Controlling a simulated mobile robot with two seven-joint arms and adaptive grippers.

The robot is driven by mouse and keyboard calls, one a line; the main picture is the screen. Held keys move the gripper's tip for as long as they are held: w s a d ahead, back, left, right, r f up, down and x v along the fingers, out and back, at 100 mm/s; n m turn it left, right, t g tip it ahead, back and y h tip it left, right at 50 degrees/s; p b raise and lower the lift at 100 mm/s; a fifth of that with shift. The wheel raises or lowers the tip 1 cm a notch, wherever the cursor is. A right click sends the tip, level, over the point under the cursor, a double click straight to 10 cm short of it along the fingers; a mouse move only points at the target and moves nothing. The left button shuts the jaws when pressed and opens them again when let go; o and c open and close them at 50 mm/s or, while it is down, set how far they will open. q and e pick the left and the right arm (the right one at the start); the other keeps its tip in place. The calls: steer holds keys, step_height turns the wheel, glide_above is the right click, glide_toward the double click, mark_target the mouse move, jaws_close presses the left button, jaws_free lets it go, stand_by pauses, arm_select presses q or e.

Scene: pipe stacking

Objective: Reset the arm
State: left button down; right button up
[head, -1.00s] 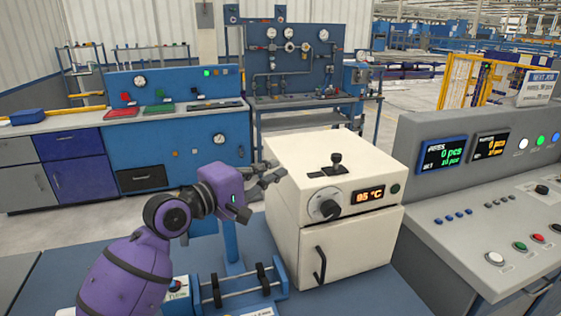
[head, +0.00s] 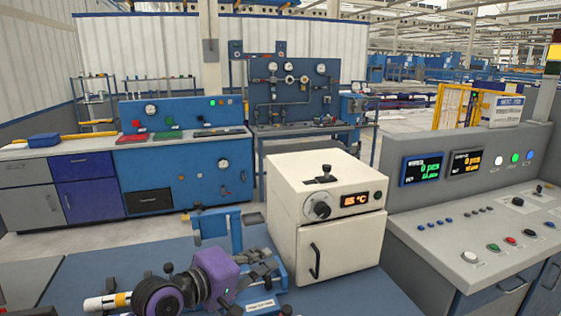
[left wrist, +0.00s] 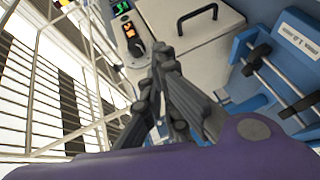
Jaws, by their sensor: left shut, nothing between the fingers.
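My left arm comes in low at the left of the head view, with a purple wrist. My left gripper (head: 266,268) is shut and empty, low over the blue bench, at the left of the cream oven and partly in front of the blue fixture. In the left wrist view its dark fingers (left wrist: 163,62) are together, with the oven's top edge and handle behind them. My right gripper is not in view.
The cream oven (head: 326,215) with a lit display stands on the blue bench. A blue fixture (head: 236,234) is close to my gripper; its rods and dark clamps (left wrist: 262,52) show in the left wrist view. A grey control console (head: 478,215) is at the right.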

arm_select(q)
steer(key=s+a+f+m+g+y, duration=0.2)
steer(key=s+a+f+y, duration=0.15)
steer(key=s+f, duration=0.7)
steer(key=s+a+f+m+g+y, duration=0.2)
steer(key=s+a+f, duration=0.2)
steer(key=s+f, duration=0.7)
steer(key=s+a+f+m+g+y, duration=0.1)
steer(key=s+a+f+g+y, duration=0.2)
steer(key=s, duration=0.7)
steer(key=s+a+f+m+g+y, duration=0.15)
steer(key=s+a, duration=0.35)
steer(key=s, duration=0.5)
steer(key=s+a+f+m+g+y, duration=0.1)
steer(key=s+a+f+g, duration=0.25)
steer(key=s, duration=0.55)
steer(key=w+d+f+t+h+p, duration=0.1)
steer(key=w+d+f+t+p, duration=0.1)
steer(key=w+f+t, duration=0.5)
steer(key=shift+w+d+f+t, duration=0.25)
steer(key=shift+w+d+t, duration=0.7)
steer(key=shift+w, duration=0.9)
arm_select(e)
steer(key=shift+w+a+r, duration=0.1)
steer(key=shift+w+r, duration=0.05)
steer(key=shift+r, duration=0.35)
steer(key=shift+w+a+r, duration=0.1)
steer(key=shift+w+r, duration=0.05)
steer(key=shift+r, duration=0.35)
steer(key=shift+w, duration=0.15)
